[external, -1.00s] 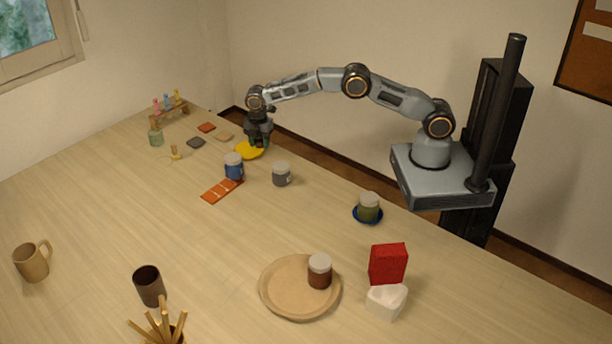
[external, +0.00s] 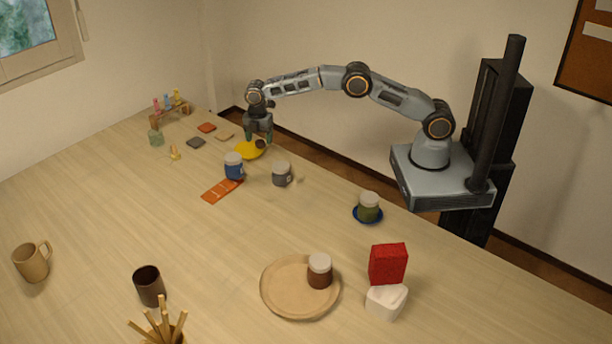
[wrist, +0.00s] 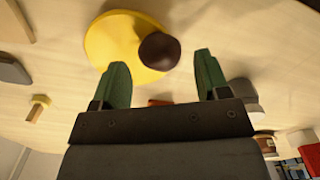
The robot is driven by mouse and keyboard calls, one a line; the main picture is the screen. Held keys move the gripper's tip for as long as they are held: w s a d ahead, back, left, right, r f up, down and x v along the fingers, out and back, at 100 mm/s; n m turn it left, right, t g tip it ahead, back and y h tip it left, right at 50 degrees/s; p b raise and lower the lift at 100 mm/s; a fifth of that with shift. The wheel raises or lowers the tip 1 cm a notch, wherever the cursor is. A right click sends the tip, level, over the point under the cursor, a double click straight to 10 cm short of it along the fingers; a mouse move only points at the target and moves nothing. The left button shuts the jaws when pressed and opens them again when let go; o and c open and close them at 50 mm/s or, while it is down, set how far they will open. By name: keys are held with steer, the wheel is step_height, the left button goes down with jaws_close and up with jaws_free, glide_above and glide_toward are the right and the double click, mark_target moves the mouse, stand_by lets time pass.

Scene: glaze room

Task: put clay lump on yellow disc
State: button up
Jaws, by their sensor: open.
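The yellow disc (external: 245,151) lies flat on the table near its far edge; it also shows at the top of the wrist view (wrist: 108,40). The clay lump (external: 260,144) is dark brown and rounded. In the wrist view the clay lump (wrist: 159,51) sits on the right part of the disc, close to its edge. My gripper (external: 259,139) is just above the disc. In the wrist view my gripper (wrist: 162,75) has its two green fingers spread apart with nothing between them, and the lump lies beyond the fingertips.
A blue jar (external: 234,167) and a grey jar (external: 281,174) stand close in front of the disc. Small coloured tiles (external: 196,142) lie to its left. The table's middle is mostly clear.

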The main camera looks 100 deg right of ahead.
step_height(320, 180, up, 10)
step_height(320, 180, up, 7)
steer(key=m+t, duration=0.1)
steer(key=m, duration=0.2)
glide_above(259, 141)
steer(key=s+a, duration=0.2)
steer(key=s, duration=0.2)
steer(key=s+a+r+m+t, duration=0.1)
steer(key=s+a+r+m, duration=0.15)
steer(key=s, duration=0.35)
steer(key=s+a+r+m, duration=0.1)
steer(key=s+a+r, duration=0.15)
steer(key=s, duration=0.25)
steer(key=s+a+f+m+t, duration=0.1)
steer(key=s+f+m, duration=0.2)
steer(key=s, duration=0.8)
steer(key=s+a+f+m+t, duration=0.1)
steer(key=s+f+m, duration=0.2)
steer(key=s, duration=0.8)
steer(key=shift+a+f+m+t, duration=0.15)
steer(key=shift+a+m+t, duration=0.25)
steer(key=shift+m, duration=0.45)
